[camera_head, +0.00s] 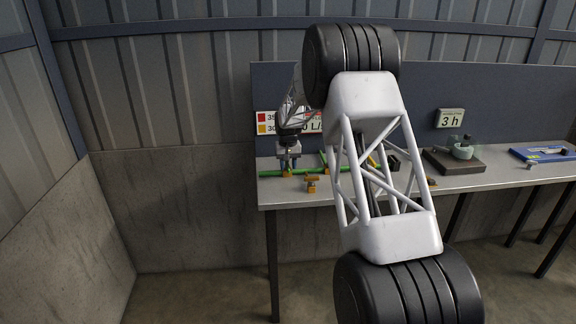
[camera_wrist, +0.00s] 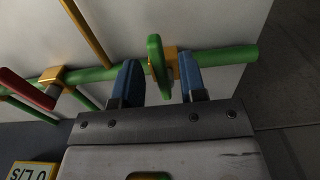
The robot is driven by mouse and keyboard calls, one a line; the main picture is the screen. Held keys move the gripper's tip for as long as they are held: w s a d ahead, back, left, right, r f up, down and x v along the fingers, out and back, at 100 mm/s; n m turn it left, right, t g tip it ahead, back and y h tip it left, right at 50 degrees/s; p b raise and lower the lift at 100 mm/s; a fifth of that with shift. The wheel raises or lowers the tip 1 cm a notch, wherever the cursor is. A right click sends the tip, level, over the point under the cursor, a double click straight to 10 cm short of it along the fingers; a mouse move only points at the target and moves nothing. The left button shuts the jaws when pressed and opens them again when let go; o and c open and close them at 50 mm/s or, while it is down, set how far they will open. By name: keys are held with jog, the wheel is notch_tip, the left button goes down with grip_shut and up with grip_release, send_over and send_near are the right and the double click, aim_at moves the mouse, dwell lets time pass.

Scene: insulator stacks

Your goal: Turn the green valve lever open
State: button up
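The green valve lever (camera_wrist: 157,60) shows in the wrist view as an upright green handle at a brass valve body (camera_wrist: 172,64) on a green pipe (camera_wrist: 225,56). My gripper (camera_wrist: 160,80) is open, with one blue-tipped finger on each side of the lever and a visible gap to each finger. In the head view my gripper (camera_head: 288,158) is low over the left end of the table, at the green pipe (camera_head: 270,172). The lever cannot be made out there. Whether the fingertips touch the pipe cannot be told.
A red lever (camera_wrist: 28,88) and a brass fitting (camera_wrist: 52,75) are left in the wrist view. On the table (camera_head: 470,181) are a small brass part (camera_head: 311,184), a dark board with a grey-green device (camera_head: 462,152) and a blue tray (camera_head: 540,154).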

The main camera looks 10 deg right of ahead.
grip_shut()
jog(key=shift+d, duration=0.1)
dwell(0.4)
jog(key=n, duration=0.2)
jog(key=d+n, duration=0.1)
jog(key=n, duration=0.1)
jog(key=shift+w+d, duration=0.1)
jog(key=n, duration=0.2)
jog(key=d+n, duration=0.1)
jog(key=shift+w, duration=0.25)
jog(key=n, duration=0.1)
jog(key=w+n, duration=0.1)
jog(key=n, duration=0.1)
jog(key=d+n, duration=0.1)
jog(key=n, duration=0.1)
jog(key=shift+w, duration=0.2)
jog(key=n, duration=0.2)
jog(key=w+n, duration=0.1)
jog(key=n, duration=0.3)
jog(key=shift+w+d, duration=0.2)
jog(key=shift+w, duration=0.15)
